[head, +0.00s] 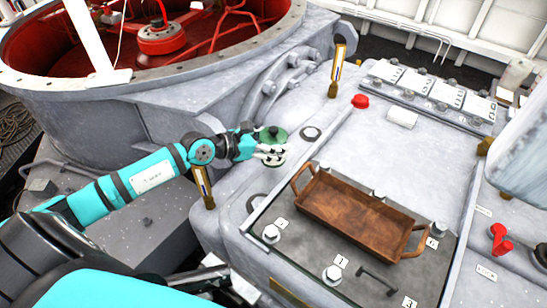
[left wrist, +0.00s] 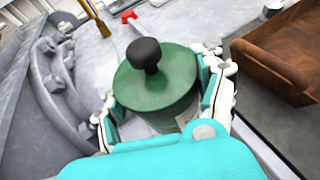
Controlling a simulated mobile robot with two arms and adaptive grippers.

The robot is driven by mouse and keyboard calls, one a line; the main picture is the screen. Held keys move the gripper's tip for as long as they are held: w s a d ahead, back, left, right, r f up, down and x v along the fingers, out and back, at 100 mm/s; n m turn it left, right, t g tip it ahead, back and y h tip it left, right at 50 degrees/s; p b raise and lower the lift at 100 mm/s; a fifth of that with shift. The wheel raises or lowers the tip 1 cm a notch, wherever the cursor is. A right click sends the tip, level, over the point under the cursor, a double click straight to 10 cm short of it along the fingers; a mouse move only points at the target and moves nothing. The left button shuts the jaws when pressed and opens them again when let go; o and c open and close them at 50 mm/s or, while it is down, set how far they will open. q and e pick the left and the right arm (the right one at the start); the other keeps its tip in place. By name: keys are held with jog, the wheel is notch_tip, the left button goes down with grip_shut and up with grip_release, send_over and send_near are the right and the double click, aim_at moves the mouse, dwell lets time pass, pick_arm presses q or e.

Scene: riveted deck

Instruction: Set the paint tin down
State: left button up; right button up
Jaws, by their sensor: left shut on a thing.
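The paint tin (head: 273,134) is green with a flat lid and a black knob on top. It looks upright, left of the wooden tray in the head view. My left gripper (head: 270,153) is shut on its sides. In the left wrist view the tin (left wrist: 155,85) sits between both fingers of the left gripper (left wrist: 160,100). The fingers hide much of its side in the head view. I cannot tell whether its base touches the grey surface. My right gripper is not in view.
A brown wooden tray (head: 345,211) with two handles stands on the grey panel (head: 410,150), right of the tin. A round opening with red inside (head: 75,50) lies at the upper left. A red knob (head: 360,101) and bolts stick up nearby. Clear panel lies behind the tray.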

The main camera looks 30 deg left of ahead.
aim_at(274, 164)
pick_arm(q)
jog(key=shift+w+f, duration=0.15)
jog(key=shift+f, duration=0.6)
jog(key=shift+f+b, duration=0.7)
jog(key=shift+f, duration=0.9)
jog(key=shift+f, duration=0.15)
jog(key=o, duration=1.8)
jog(key=shift+f, duration=0.1)
